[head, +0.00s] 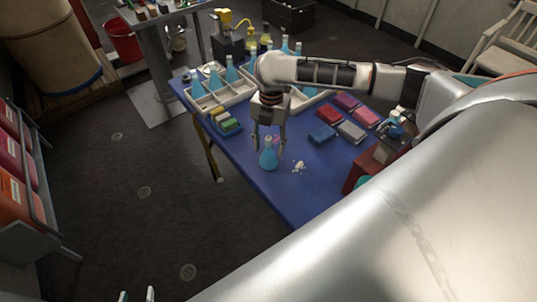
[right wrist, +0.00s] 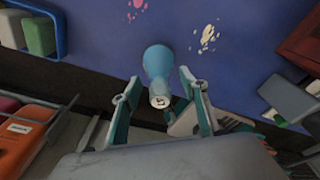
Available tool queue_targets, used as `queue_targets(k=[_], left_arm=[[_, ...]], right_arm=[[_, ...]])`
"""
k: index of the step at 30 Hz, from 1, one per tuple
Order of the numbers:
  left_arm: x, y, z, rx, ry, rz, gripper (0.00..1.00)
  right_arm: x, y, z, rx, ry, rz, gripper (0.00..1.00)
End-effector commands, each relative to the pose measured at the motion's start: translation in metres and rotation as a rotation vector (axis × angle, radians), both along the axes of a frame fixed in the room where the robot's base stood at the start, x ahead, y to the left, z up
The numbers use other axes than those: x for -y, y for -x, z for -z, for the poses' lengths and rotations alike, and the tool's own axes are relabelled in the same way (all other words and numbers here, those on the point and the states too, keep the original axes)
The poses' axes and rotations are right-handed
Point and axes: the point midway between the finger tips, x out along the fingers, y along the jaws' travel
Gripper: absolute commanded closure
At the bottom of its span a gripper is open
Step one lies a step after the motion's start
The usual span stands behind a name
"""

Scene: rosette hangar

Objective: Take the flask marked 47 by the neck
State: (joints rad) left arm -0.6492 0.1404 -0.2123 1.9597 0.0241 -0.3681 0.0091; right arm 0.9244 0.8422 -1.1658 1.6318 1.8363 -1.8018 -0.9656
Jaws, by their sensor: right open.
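A blue flask (head: 268,158) stands upright on the blue table near its front left edge. In the right wrist view the flask (right wrist: 158,62) shows its pale neck with a small dark mark that I cannot read. My right gripper (head: 269,141) is open above the flask, pointing down. In the right wrist view its fingers (right wrist: 160,100) stand on either side of the neck, with a gap on both sides. My left gripper (head: 136,296) shows only its two fingertips at the bottom edge, apart and empty, far from the table.
Several blue flasks stand in a white tray (head: 207,101) at the table's back left. A blue tray of coloured blocks (head: 227,124) lies nearby. Coloured boxes (head: 351,131) and a microscope (head: 392,128) are to the right. White and pink spots mark the tabletop beside the flask.

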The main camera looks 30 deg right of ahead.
Motion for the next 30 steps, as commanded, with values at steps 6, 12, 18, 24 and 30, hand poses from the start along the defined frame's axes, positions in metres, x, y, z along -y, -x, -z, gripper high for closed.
queue_targets(k=[6,12,18,24,30], left_arm=[[0.0,-0.003,-0.004,0.008,0.001,-0.001,0.6],[0.0,-0.003,-0.004,0.009,0.002,-0.001,0.6],[0.0,-0.003,-0.004,0.008,0.002,0.0,0.6],[0.0,-0.001,-0.002,0.003,0.001,0.0,0.6],[0.0,-0.001,-0.005,0.001,0.0,0.0,0.6]], right_arm=[[0.0,0.0,0.001,0.001,0.0,-0.001,0.56],[0.0,0.0,0.001,0.001,0.0,0.0,0.9],[0.0,-0.001,0.0,0.002,0.0,0.0,0.9],[0.0,-0.001,-0.003,0.003,-0.001,0.0,0.9],[0.0,-0.002,-0.024,0.006,-0.001,-0.001,0.9]])
